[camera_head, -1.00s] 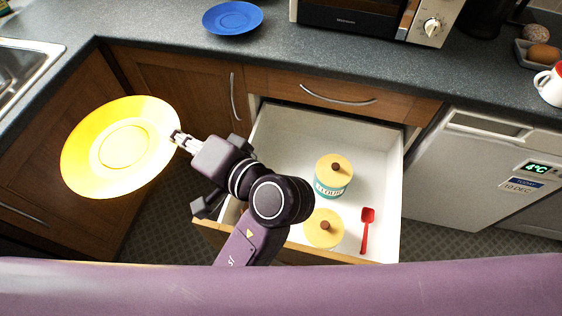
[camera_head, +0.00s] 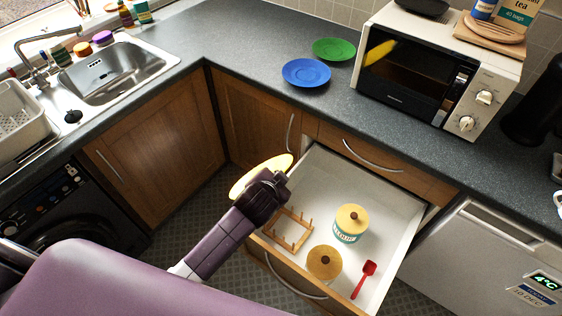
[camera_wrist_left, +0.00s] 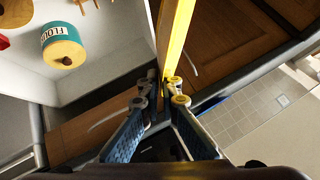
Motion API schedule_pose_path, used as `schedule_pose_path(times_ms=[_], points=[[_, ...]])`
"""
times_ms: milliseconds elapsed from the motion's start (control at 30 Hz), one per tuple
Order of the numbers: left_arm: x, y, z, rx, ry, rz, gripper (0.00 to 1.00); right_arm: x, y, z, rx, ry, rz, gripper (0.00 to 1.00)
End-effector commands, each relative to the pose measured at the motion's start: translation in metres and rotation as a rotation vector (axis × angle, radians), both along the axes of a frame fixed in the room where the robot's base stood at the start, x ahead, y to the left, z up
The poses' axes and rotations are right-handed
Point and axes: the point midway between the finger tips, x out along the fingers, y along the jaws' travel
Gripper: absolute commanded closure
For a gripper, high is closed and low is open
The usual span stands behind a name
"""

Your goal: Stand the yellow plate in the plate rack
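The yellow plate (camera_head: 250,177) is held up near the drawer's left side and shows at a steep slant, partly hidden by my arm. My left gripper (camera_wrist_left: 160,88) is shut on the plate's rim; in the left wrist view the plate (camera_wrist_left: 178,35) shows edge-on between the fingertips. In the head view my wrist hides the fingers. The plate rack (camera_head: 291,229), a small wooden frame with upright pegs, sits in the left part of the open drawer (camera_head: 385,215). The plate is above and left of it, apart from it. My right gripper is not in view.
In the drawer, right of the rack, are a flour canister (camera_head: 349,224), a round-lidded jar (camera_head: 324,262) and a red scoop (camera_head: 364,279). A blue plate (camera_head: 306,73), a green plate (camera_head: 334,49) and a microwave (camera_head: 430,75) stand on the counter behind.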

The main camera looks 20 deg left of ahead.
Motion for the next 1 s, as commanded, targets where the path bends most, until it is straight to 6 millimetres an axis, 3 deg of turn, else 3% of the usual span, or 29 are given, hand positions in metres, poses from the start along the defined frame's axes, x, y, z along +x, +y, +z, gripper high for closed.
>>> schedule_pose_path(times_ms=[33, 300, 367, 500, 600, 700, 1000], points=[[0.008, 0.003, 0.019, -0.047, 0.014, 0.000, 1.00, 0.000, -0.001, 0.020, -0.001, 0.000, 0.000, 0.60], [0.035, 0.008, 0.050, -0.361, 0.158, 0.050, 1.00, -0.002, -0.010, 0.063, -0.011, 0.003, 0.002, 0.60], [0.040, 0.009, 0.041, -0.434, 0.190, 0.069, 1.00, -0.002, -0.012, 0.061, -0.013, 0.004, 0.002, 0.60], [0.047, 0.010, -0.007, -0.570, 0.244, 0.098, 1.00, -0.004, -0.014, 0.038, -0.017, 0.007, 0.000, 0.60], [0.048, 0.010, -0.030, -0.619, 0.258, 0.103, 1.00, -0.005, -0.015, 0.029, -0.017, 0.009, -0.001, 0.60], [0.049, 0.011, -0.042, -0.643, 0.265, 0.107, 1.00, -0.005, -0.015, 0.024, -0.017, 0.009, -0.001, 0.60], [0.049, 0.010, -0.054, -0.654, 0.267, 0.107, 1.00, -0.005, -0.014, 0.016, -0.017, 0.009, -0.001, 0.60]])
